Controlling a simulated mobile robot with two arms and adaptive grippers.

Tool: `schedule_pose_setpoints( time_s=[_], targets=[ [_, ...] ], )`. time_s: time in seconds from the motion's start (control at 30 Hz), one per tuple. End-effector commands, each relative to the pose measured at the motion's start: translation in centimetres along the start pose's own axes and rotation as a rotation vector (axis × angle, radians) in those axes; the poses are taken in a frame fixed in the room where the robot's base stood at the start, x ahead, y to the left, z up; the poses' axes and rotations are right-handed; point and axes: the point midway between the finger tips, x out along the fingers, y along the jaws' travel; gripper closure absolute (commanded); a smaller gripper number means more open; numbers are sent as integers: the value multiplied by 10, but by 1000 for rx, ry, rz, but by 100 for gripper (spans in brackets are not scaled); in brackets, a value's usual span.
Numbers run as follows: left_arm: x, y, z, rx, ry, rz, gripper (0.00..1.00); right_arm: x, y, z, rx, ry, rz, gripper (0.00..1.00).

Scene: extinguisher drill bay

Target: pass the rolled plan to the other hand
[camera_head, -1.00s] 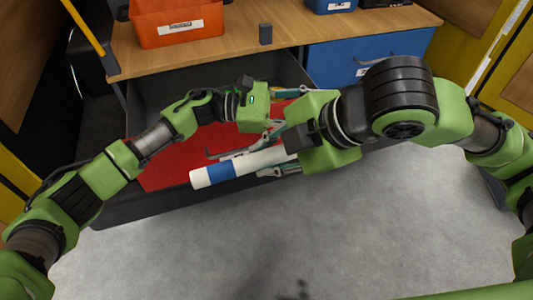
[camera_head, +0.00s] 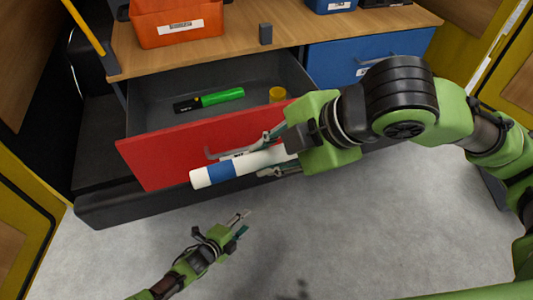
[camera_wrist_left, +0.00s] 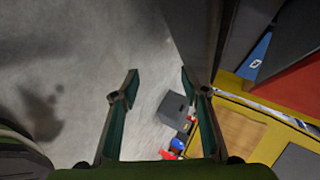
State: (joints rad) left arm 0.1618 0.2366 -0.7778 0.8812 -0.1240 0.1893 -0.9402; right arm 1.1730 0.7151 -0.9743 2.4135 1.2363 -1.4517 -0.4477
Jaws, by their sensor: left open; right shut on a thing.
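The rolled plan (camera_head: 241,166) is a white roll with a blue band, held nearly level in front of the red drawer front. My right gripper (camera_head: 262,158) is shut on its right part, and the roll's banded end sticks out to the left. My left gripper (camera_head: 241,227) is open and empty, low over the grey floor, below and apart from the roll. The plan does not show in that view.
The open drawer (camera_head: 148,152) holds a green and black cylinder (camera_head: 209,100) and a yellow round item (camera_head: 277,94). An orange bin (camera_head: 178,25) stands on the wooden worktop (camera_head: 240,45). A blue drawer (camera_head: 350,58) is at right. The floor in front is clear.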

Motion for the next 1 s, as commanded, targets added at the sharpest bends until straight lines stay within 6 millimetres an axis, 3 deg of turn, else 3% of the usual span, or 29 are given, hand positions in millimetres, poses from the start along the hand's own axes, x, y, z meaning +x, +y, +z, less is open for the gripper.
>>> schedule_pose_setpoints(
  time_s=[0.03,0.27,0.4,0.6,0.8,1.0],
  targets=[
    [-8,29,8,-113,-45,44,59,0,0,0,0,0,0,100],
    [-54,143,34,-571,-258,200,59,0,0,0,0,0,1,100],
    [-92,210,37,-820,-394,275,59,0,0,0,0,0,1,100],
    [-155,298,27,-1142,-600,364,59,0,0,0,0,0,0,100],
    [-220,370,4,-1406,-805,426,59,0,0,0,0,0,0,100],
    [-262,410,-15,-1559,-940,453,59,0,0,0,0,0,0,100]
  ],
)
